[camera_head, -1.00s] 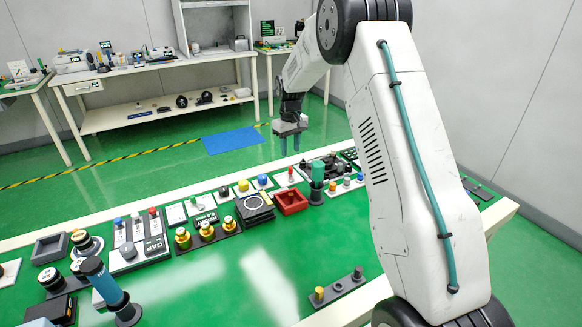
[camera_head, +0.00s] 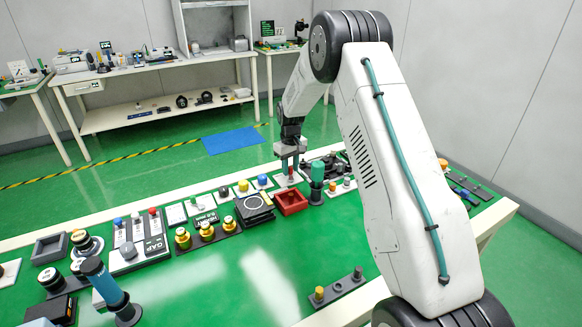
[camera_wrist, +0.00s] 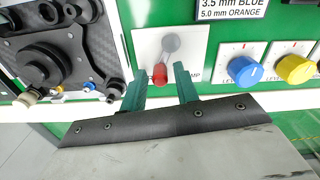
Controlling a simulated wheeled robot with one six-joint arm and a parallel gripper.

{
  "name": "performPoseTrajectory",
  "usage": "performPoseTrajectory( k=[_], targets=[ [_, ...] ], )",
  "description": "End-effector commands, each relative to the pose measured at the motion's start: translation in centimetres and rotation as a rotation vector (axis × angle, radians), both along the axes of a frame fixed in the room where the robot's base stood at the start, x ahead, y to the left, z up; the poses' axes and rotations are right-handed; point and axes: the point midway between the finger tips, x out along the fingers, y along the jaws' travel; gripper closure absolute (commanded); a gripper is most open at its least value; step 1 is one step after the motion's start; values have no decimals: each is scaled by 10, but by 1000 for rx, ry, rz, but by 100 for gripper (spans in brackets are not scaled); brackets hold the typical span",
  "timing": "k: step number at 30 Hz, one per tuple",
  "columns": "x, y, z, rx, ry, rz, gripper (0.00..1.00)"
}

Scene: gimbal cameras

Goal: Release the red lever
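The red lever (camera_wrist: 160,74) shows in the wrist view as a red-tipped handle on a grey stem, mounted on a white plate (camera_wrist: 198,42). My gripper (camera_wrist: 159,85) is open, with one teal finger on each side of the red tip and a gap to both. In the head view my gripper (camera_head: 289,168) is lowered over the lever's white plate at the back of the green table, and the lever is mostly hidden by the fingers there.
Blue (camera_wrist: 244,70) and yellow (camera_wrist: 295,68) knobs stand right of the lever in the wrist view. A dark plate with round parts (camera_wrist: 45,60) lies to its left. In the head view a red tray (camera_head: 292,202) and a dark green cylinder (camera_head: 317,180) stand close by.

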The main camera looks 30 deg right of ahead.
Motion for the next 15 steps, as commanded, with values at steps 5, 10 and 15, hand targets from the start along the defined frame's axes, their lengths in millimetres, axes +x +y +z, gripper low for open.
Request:
performPoseTrajectory(
  k=[5,10,15],
  targets=[
    [0,0,0,0,0,0,100],
    [-1,-2,0,0,0,-53,100],
    [-2,-3,0,0,0,-107,100]
  ],
)
